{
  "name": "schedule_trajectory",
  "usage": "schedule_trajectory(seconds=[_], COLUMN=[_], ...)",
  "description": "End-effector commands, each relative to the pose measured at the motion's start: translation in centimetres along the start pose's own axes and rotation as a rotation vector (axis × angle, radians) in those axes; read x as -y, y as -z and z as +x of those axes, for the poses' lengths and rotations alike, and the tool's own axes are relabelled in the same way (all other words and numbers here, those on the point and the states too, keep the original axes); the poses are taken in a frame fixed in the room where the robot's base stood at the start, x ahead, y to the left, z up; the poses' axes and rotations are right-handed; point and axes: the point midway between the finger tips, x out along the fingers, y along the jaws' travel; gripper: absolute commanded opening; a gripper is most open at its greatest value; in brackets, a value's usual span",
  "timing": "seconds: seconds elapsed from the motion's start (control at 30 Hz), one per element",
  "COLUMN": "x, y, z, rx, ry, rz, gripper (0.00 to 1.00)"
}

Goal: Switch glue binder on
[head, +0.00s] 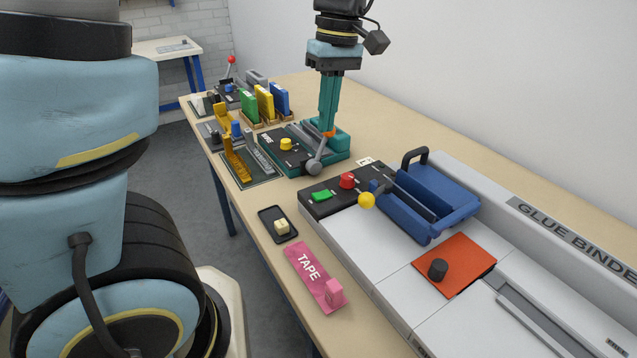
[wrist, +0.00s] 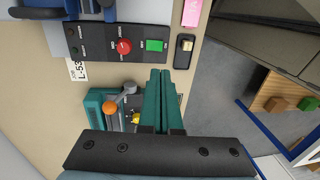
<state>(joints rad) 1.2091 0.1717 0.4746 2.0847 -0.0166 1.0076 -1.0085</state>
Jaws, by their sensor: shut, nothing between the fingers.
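The glue binder (head: 570,230) is the long white machine with its name on a grey strip, at the right in the head view. The wrist view shows the red knob (wrist: 123,46) and the green button (wrist: 155,45) ahead of the fingers. My gripper (head: 327,130) is shut and empty, its teal fingers pointing down over the teal machine beyond the panel. In the wrist view the fingertips (wrist: 160,72) appear just short of the panel's edge.
A blue clamp (head: 430,195) and a yellow ball lever (head: 366,200) stand by the panel. A black tray (head: 270,230) and pink tape strip (head: 308,268) lie along the front edge.

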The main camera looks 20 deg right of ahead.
Motion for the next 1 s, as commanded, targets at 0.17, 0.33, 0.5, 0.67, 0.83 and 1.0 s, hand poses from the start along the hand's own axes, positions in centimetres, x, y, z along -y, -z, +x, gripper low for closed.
schedule_trajectory(seconds=[0.17, 0.33, 0.5, 0.67, 0.83, 1.0], x=[0.0, 0.0, 0.0, 0.1, 0.2, 0.1], y=[0.0, 0.0, 0.0, -0.1, 0.0, 0.0], z=[0.0, 0.1, 1.4, 4.2, 7.8, 11.0], rx=[0.0, 0.0, 0.002, 0.003, 0.001, 0.002], ry=[0.0, 0.0, 0.004, 0.007, 0.007, 0.006], rz=[0.0, 0.0, 0.0, -0.001, -0.002, -0.002], gripper=[0.0, 0.0, 0.0, 0.0, 0.0, 0.0])
